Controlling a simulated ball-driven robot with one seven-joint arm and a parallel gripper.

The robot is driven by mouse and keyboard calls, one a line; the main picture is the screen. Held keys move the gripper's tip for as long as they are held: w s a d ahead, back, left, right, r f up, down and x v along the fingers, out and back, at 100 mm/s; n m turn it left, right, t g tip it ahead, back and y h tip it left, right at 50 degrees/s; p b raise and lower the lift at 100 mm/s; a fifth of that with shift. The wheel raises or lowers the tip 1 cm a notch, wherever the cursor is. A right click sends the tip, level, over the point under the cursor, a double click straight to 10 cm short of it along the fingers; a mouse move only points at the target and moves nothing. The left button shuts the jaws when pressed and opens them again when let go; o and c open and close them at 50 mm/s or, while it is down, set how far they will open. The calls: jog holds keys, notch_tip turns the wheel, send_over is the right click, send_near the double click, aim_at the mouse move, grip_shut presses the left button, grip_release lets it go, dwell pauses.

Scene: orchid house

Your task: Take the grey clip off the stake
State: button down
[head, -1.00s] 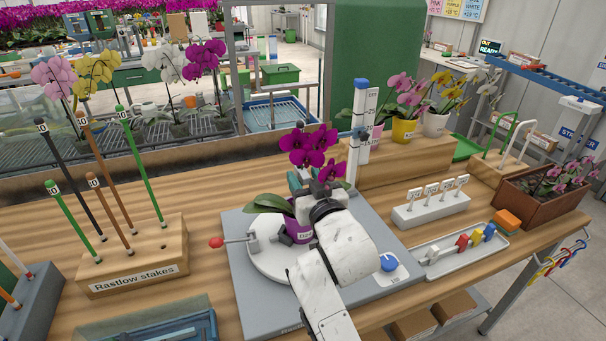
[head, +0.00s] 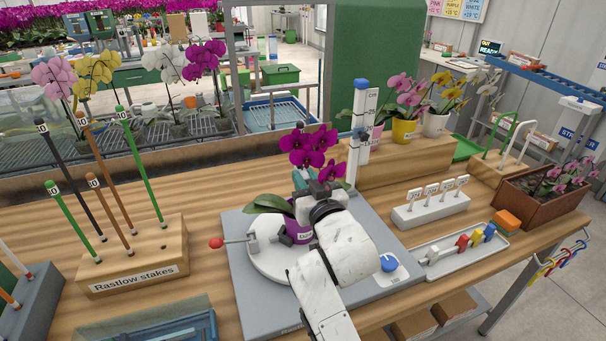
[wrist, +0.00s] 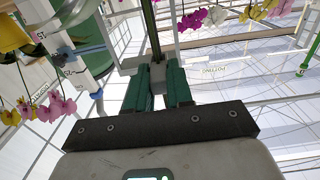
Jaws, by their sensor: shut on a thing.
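My gripper (head: 304,180) is in front of the purple-flowered orchid (head: 308,147) on the grey bench stand. In the wrist view the two green fingers of my gripper (wrist: 161,82) are closed in on a small grey clip (wrist: 163,68). A thin dark green stake (wrist: 150,28) runs up from the clip, and they look to be touching. The head view does not show the clip clearly, because my wrist and the flowers cover it. The orchid's purple pot (head: 299,235) is partly hidden behind my arm.
The pot stands on a white round plate (head: 258,265) with a red-knobbed lever (head: 216,243). A white post (head: 360,130) rises close behind. To the right are a tray of coloured clips (head: 455,250) and a tag block (head: 432,210). The stake block (head: 135,262) is left.

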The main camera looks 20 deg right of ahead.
aim_at(307, 182)
jog(key=shift+s+f, duration=0.1)
jog(key=shift+s, duration=0.6)
jog(key=shift+s+p, duration=0.3)
jog(key=shift+s, duration=1.75)
jog(key=shift+s+p, duration=0.3)
jog(key=shift+s, duration=0.35)
jog(key=shift+s+a, duration=0.1)
jog(key=shift+s, duration=0.25)
